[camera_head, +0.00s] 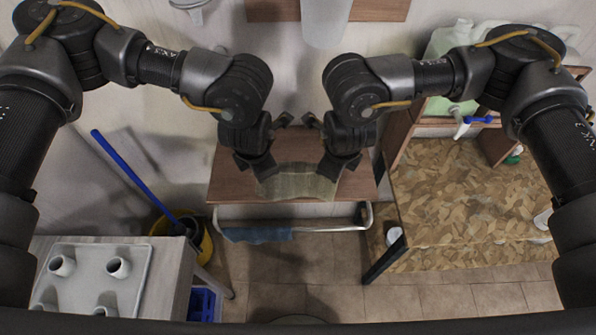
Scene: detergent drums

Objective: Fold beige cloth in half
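The beige cloth (299,186) lies near the front edge of a small brown wooden table (226,190) in the middle of the head view. It looks greenish-beige and slightly rumpled. My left gripper (258,164) is at its left back edge, and my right gripper (336,164) is at its right back edge. Both reach down close to the cloth and hide its back corners. I cannot tell whether either gripper's fingers are closed on the fabric.
A metal rail (335,229) with a blue cloth (258,235) runs along the table's front. A patterned brown surface (470,190) stands at the right. At the left are a white tray (140,262) with cups and a yellow bucket (206,246) with a blue-handled tool (130,168).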

